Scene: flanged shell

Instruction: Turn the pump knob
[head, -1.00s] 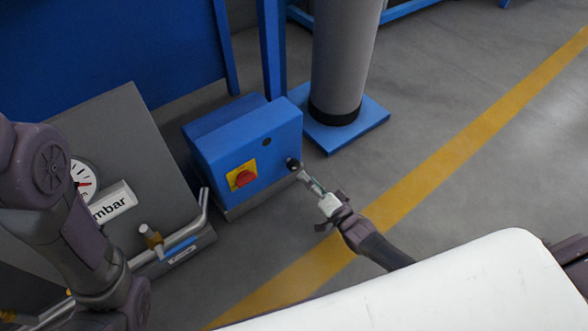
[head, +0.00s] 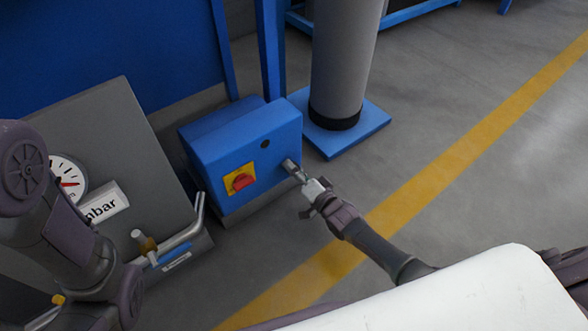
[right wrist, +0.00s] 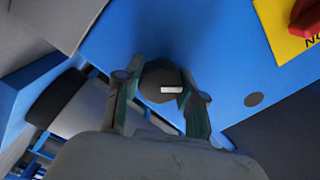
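A blue box (head: 235,150) stands on the floor, with a red switch (head: 243,181) on a yellow plate. The dark round knob (right wrist: 158,80), with a white mark, is on the box's face in the right wrist view. My left gripper is out of view; only my left arm shows at the left.
A grey panel (head: 110,150) with a gauge (head: 66,180), an "mbar" label and a pipe (head: 183,238) stands left of the box. A grey column (head: 343,60) on a blue base (head: 362,131) stands behind it. The floor to the right is clear, with a yellow line (head: 480,130).

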